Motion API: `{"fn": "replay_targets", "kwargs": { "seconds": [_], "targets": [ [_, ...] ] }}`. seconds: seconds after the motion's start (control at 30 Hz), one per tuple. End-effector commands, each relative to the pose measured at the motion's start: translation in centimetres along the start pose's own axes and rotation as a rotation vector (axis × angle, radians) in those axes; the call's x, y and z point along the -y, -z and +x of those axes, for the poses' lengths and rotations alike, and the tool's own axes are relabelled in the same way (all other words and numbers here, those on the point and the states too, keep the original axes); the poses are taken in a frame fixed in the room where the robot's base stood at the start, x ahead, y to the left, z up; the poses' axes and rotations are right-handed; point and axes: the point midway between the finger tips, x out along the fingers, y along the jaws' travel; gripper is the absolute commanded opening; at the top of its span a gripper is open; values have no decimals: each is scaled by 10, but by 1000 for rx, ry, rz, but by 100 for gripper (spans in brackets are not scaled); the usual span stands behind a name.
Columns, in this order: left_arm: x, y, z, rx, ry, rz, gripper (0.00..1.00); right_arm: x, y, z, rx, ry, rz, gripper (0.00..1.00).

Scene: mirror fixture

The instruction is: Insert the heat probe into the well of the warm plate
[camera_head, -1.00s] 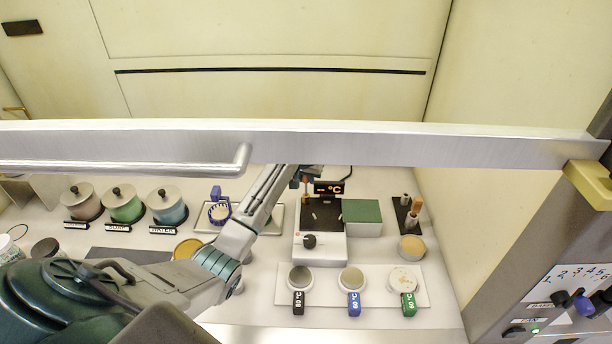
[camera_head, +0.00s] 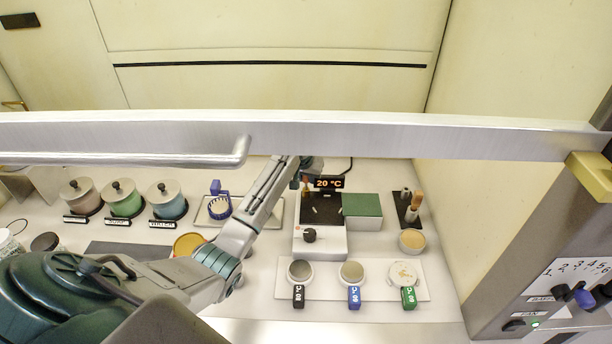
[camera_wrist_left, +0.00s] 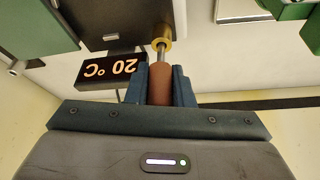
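The warm plate (camera_head: 334,243) is a white unit with a dark top and a black knob. In the left wrist view its dark body (camera_wrist_left: 110,18) is at the top, with a brass well (camera_wrist_left: 161,43) at its edge. The heat probe (camera_wrist_left: 160,84) has a brown handle and a thin metal rod. The rod's far end is inside the brass well; how deep is hidden. My left gripper (camera_wrist_left: 164,82) is shut on the handle. In the head view this gripper (camera_head: 306,174) is at the plate's back left, partly hidden by the sash bar. My right gripper is not in view.
The display (camera_head: 328,183) behind the plate reads 20 °C. A metal sash bar (camera_head: 400,140) crosses above the bench. A green-topped box (camera_head: 362,206) stands right of the plate. A white tray (camera_head: 325,290) with several round pots lies in front. Lidded jars (camera_head: 123,199) stand left.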

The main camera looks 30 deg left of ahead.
Motion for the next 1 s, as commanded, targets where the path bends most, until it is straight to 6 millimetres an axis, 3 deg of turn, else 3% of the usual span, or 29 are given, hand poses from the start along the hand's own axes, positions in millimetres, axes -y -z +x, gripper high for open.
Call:
{"fn": "replay_targets", "kwargs": {
  "seconds": [0.03,0.1,0.13,0.53,1.0],
  "targets": [
    [0,0,0,0,0,0,30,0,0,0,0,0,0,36],
    [0,0,0,0,0,0,44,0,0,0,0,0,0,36],
    [0,0,0,0,0,0,46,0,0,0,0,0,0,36],
    [0,0,-9,-3,0,0,46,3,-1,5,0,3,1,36],
    [0,0,-94,-4,-1,0,46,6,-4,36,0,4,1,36]
  ]
}}
